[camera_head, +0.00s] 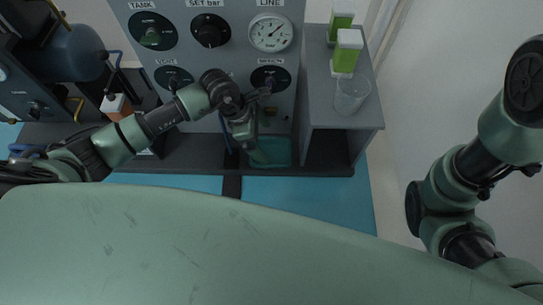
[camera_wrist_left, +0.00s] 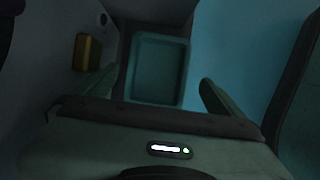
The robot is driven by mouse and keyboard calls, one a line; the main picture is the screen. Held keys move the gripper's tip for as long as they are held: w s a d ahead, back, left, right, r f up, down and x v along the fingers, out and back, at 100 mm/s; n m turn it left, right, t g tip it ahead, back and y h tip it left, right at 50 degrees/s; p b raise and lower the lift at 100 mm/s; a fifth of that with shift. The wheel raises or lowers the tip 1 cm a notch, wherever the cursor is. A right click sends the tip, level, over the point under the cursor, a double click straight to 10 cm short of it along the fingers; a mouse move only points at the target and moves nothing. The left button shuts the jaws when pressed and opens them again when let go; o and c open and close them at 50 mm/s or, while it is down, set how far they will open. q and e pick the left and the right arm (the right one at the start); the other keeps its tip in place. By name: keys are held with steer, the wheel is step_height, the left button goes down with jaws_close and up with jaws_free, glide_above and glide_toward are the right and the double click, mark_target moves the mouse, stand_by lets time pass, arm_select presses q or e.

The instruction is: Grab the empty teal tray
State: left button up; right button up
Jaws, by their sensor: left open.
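The empty teal tray (camera_head: 272,151) sits on the dark ledge at the foot of the grey panel, partly hidden behind my left gripper in the head view. In the left wrist view the tray (camera_wrist_left: 158,70) is a shallow rectangle with a raised rim and nothing inside. My left gripper (camera_head: 246,143) points down at the tray's left side. In the left wrist view its open fingers (camera_wrist_left: 155,88) stand on either side of the tray's near part, with nothing between them that I can tell is gripped. My right arm shows at the right, but its gripper is out of view.
The grey panel (camera_head: 222,75) with knobs and a gauge stands right behind the tray. A brass-coloured block (camera_wrist_left: 87,52) is left of the tray. A grey cabinet (camera_head: 335,123) at the right bears a clear cup (camera_head: 351,95) and green-and-white boxes (camera_head: 346,53). Blue floor (camera_head: 310,200) lies in front.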

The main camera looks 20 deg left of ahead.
mark_target(278, 156)
arm_select(q)
steer(key=b+x, duration=0.1)
steer(key=x, duration=0.1)
steer(key=shift+d+f, duration=0.15)
steer(key=shift+f, duration=0.2)
steer(key=b+x, duration=0.4)
steer(key=b, duration=0.1)
steer(key=shift+w+d+f, duration=0.15)
steer(key=shift+d+f, duration=0.05)
steer(key=shift+f, duration=0.05)
steer(key=shift+f, duration=0.25)
steer(key=c, duration=1.3)
steer(key=shift+c, duration=0.2)
steer(key=shift+r, duration=0.15)
